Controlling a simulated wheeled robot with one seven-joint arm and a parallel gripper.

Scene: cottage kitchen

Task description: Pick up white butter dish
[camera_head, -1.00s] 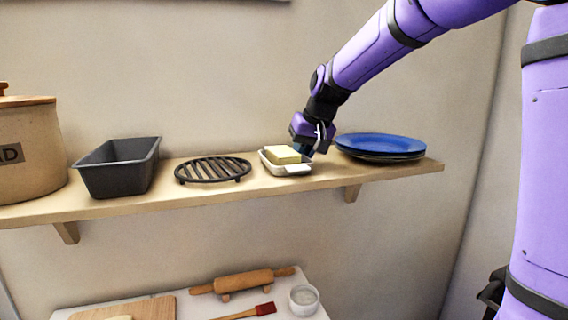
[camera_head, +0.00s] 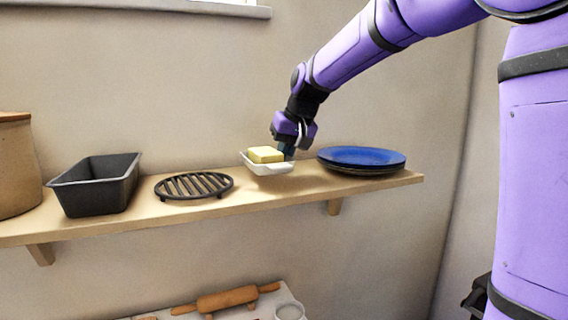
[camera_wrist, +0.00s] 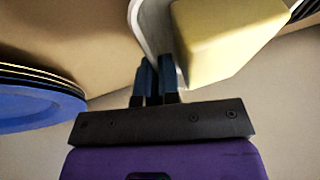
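The white butter dish (camera_head: 268,168) with a yellow block of butter (camera_head: 266,154) on it is held just above the wooden shelf, between the black trivet and the blue plates. My gripper (camera_head: 289,150) is at the dish's right edge. In the wrist view the two dark blue fingers of my gripper (camera_wrist: 157,80) are close together with the white dish wall (camera_wrist: 150,30) pinched between them. The butter (camera_wrist: 222,38) lies just beyond the fingers. The far part of the dish is out of the wrist view.
The shelf (camera_head: 330,188) also bears a dark loaf tin (camera_head: 95,185), a black round trivet (camera_head: 194,186) and a stack of blue plates (camera_head: 361,159) close to the right of my gripper. A rolling pin (camera_head: 228,299) lies on a lower surface.

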